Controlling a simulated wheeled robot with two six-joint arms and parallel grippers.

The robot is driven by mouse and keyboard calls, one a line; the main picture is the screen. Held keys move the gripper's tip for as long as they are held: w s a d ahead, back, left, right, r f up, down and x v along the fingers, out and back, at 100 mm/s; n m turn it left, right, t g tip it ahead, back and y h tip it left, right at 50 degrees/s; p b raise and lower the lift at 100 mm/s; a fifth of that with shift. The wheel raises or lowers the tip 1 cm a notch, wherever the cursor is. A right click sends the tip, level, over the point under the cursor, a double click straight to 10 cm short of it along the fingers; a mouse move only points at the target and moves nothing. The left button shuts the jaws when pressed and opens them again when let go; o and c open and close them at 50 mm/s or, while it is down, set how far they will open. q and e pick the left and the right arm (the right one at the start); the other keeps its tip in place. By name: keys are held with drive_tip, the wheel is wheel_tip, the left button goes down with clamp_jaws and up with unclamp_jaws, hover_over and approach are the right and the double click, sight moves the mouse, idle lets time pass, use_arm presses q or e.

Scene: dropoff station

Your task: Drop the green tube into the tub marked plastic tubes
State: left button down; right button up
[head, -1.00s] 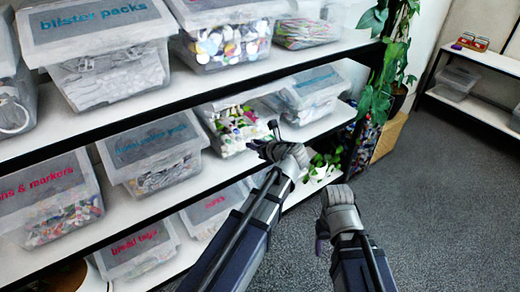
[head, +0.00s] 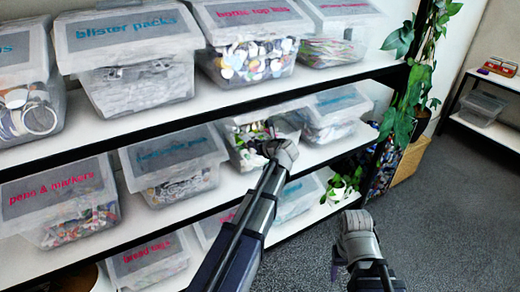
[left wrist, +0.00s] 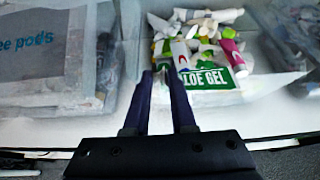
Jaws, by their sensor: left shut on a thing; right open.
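The green tube (left wrist: 212,78), with "ALOE GEL" lettering, is at the fingertips of my left gripper (left wrist: 160,78), which is shut on it. In the head view my left gripper (head: 262,143) is at the front of an open tub (head: 243,161) on the middle shelf, and the green tube is too small to make out. The left wrist view shows several white, green and pink tubes (left wrist: 195,28) inside this tub, beyond the green tube. The tub's marking is not readable. My right gripper (head: 338,268) is low over the floor, away from the shelves.
A blue-labelled tub (head: 172,150) stands left of the open tub, and another lidded tub (head: 335,102) stands right. The upper shelf (head: 215,105) runs above. A potted plant (head: 342,185) sits below right. The grey floor (head: 450,210) at right is clear.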

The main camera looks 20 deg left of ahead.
use_arm(q)
drive_tip(key=shift+w+a+f, duration=0.15)
drive_tip(key=shift+w+a, duration=0.55)
drive_tip(key=shift+a, duration=0.2)
drive_tip(key=shift+w+a+f, duration=0.1)
drive_tip(key=shift+w+a, duration=0.6)
drive_tip(key=shift+a, duration=0.15)
drive_tip(key=c, duration=0.7)
unclamp_jaws()
drive_tip(key=shift+o, duration=0.2)
drive_tip(key=p+v, duration=0.3)
drive_tip(key=v, duration=0.5)
drive_tip(key=shift+f, duration=0.1)
